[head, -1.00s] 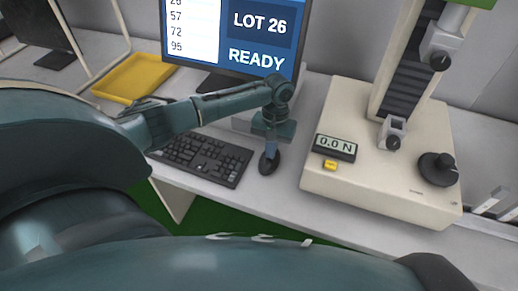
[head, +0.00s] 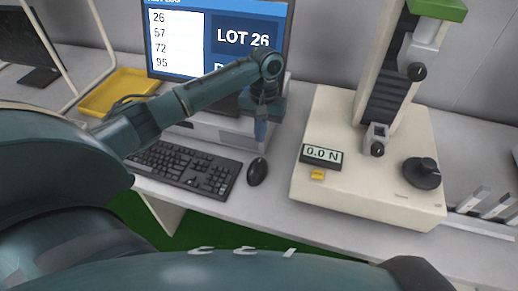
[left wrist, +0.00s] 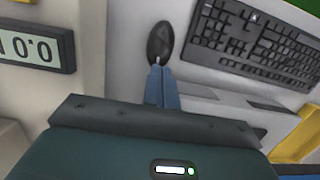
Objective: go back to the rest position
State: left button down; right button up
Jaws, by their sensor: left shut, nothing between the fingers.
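My left arm reaches in from the left in the head view. My left gripper (head: 260,140) points down, above the bench, just behind the computer mouse (head: 257,171). Its blue fingers are closed together and empty. In the left wrist view the closed fingertips (left wrist: 161,72) overlap the near end of the black mouse (left wrist: 160,42) in the picture, but the head view shows the gripper raised. My right gripper is not in view.
A black keyboard (head: 187,166) lies left of the mouse. A monitor (head: 215,38) reads LOT 26. A beige test stand (head: 365,188) with a 0.0 N display (head: 321,155) stands to the right. A yellow tray (head: 120,92) is at the back left. Bench between mouse and stand is clear.

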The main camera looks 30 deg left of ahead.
pick_arm(q)
jog(key=shift+w+r, duration=0.15)
jog(key=shift+r, duration=0.7)
jog(key=shift+w+r, duration=0.1)
jog(key=shift+r, duration=0.7)
jog(key=s+d+f+m+t, duration=0.1)
jog(key=s+d+f, duration=0.2)
jog(key=s+d, duration=0.1)
jog(key=s+d+f+m+h, duration=0.1)
jog(key=s+d+f+m, duration=0.1)
jog(key=s+d+f, duration=0.2)
jog(key=s+d+f+m+t, duration=0.1)
jog(key=s+d+f+m, duration=0.1)
jog(key=s+d+f, duration=0.1)
jog(key=shift+s+d+f+t+h, duration=0.2)
jog(key=shift+s+d, duration=0.1)
jog(key=shift+s, duration=0.2)
jog(key=shift+s+d+f+t+h, duration=0.15)
jog(key=shift+s+d, duration=0.1)
jog(key=shift+s, duration=0.25)
jog(key=s+a+r+t+y, duration=0.1)
jog(key=s+a+t, duration=0.15)
jog(key=s, duration=0.35)
jog(key=s+a+r+t+y, duration=0.1)
jog(key=s+a, duration=0.2)
jog(key=s, duration=0.4)
jog(key=w+d+f+t+h, duration=0.3)
jog(key=w+d+f+t, duration=0.3)
jog(key=shift+d+f+m, duration=0.2)
jog(key=shift+f+m, duration=0.2)
